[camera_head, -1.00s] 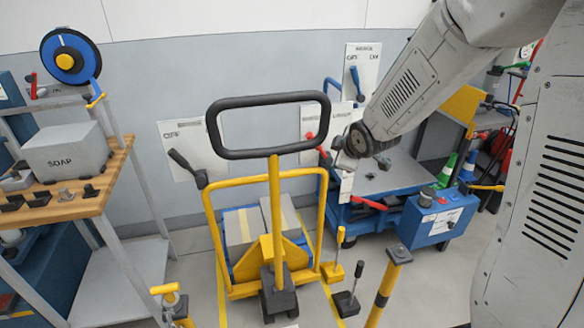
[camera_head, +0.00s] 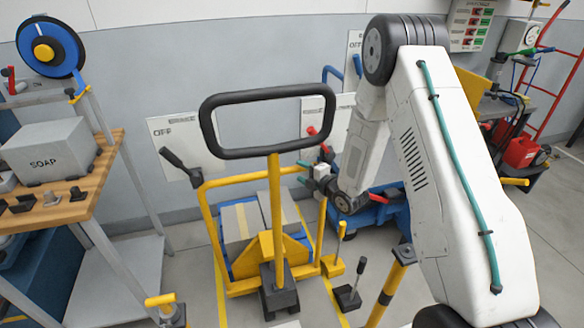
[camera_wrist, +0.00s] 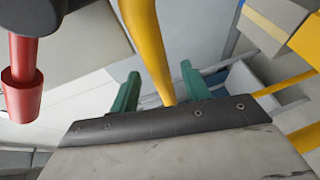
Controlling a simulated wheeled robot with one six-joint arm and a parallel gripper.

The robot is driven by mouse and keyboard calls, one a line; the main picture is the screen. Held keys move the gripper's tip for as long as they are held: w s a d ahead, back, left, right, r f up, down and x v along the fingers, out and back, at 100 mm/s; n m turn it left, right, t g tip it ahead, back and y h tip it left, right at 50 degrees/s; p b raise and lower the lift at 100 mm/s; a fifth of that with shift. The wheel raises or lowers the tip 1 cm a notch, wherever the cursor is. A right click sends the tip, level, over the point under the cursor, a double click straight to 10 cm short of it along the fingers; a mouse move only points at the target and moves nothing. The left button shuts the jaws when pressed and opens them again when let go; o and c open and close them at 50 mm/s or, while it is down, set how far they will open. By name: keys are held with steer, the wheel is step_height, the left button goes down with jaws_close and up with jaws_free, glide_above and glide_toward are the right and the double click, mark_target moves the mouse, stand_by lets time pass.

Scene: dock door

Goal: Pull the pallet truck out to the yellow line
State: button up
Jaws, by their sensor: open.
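The pallet truck (camera_head: 277,215) stands in the middle of the head view, with a black loop handle (camera_head: 207,120), a yellow frame (camera_head: 214,228) and boxes on it. Yellow lines (camera_head: 334,298) run along the floor beside it. My gripper (camera_head: 305,168) is at the right side of the frame, below the loop handle. In the wrist view its green fingers (camera_wrist: 160,84) are apart, and a yellow bar (camera_wrist: 148,45) shows across the gap between them. I cannot tell whether the bar lies between the fingers or beyond them. My gripper is open and holds nothing.
A bench with a soap box (camera_head: 50,150) and a blue reel (camera_head: 48,50) stands left. Wall panels with a black lever (camera_head: 180,163) and a red lever (camera_head: 318,140) are behind. A yellow post (camera_head: 392,285) and a small floor lever (camera_head: 350,293) stand front right.

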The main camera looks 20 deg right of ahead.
mark_target(293, 168)
steer(key=x, duration=0.5)
steer(key=shift+w+a, duration=0.1)
steer(key=shift+w, duration=0.1)
jaws_close()
